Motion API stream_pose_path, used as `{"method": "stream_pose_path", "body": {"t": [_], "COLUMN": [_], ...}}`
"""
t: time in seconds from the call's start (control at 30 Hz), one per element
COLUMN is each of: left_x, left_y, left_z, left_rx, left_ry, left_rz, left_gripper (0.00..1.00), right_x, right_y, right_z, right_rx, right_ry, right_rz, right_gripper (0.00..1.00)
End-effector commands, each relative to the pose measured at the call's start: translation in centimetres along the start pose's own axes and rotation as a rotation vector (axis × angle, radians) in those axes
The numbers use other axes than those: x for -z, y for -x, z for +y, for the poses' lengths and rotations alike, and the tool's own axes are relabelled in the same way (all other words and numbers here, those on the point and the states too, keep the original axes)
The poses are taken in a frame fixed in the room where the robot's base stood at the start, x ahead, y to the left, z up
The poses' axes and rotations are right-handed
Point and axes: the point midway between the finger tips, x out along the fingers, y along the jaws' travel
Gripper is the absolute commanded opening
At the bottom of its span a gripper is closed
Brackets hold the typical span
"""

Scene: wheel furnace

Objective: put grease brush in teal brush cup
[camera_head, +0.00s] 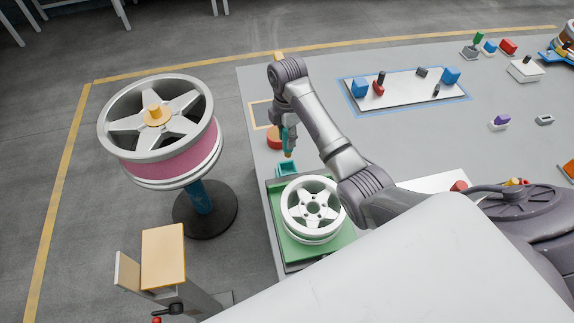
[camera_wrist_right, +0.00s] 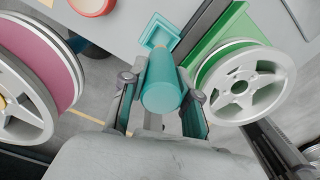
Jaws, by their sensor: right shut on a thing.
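The grease brush (camera_head: 288,141), with a teal handle, is held by my right gripper (camera_head: 287,128) and points down above the table. In the right wrist view the brush (camera_wrist_right: 162,92) sits between the two fingers of the gripper (camera_wrist_right: 165,95), its round handle end towards the camera. The teal brush cup (camera_head: 287,169) is a small square open box on the table, just below the brush in the head view. In the right wrist view the cup (camera_wrist_right: 160,32) shows beyond the brush, apart from the gripper; the brush hides part of it. My left gripper is not in view.
A silver wheel (camera_head: 312,208) on a green plate (camera_head: 292,248) lies right beside the cup. A red-orange round container (camera_head: 273,138) stands behind it. A large pink-banded wheel (camera_head: 165,155) on a stand is to the left. A white tray (camera_head: 410,90) holds small parts.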

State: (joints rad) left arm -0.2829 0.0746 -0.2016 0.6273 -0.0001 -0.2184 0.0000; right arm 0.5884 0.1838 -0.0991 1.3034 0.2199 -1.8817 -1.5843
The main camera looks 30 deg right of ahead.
Motion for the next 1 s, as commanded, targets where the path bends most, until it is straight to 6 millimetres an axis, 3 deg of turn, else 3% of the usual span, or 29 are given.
{"method": "stream_pose_path", "body": {"t": [0.3,0.43,0.7,1.0], "left_x": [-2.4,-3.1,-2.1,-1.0], "left_y": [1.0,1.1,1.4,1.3], "left_z": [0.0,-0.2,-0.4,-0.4], "left_rx": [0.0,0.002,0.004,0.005], "left_ry": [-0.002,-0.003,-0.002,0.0], "left_rz": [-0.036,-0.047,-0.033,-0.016], "left_gripper": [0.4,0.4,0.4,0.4], "right_x": [0.1,0.1,0.0,0.0], "right_y": [-5.0,-6.2,-9.8,-10.3], "right_z": [-0.1,0.0,0.0,0.0], "right_rx": [0.011,0.008,0.008,0.005], "right_ry": [-0.001,-0.001,-0.001,0.0], "right_rz": [0.007,0.007,0.006,0.005], "right_gripper": [0.0,0.0,0.0,0.0]}}
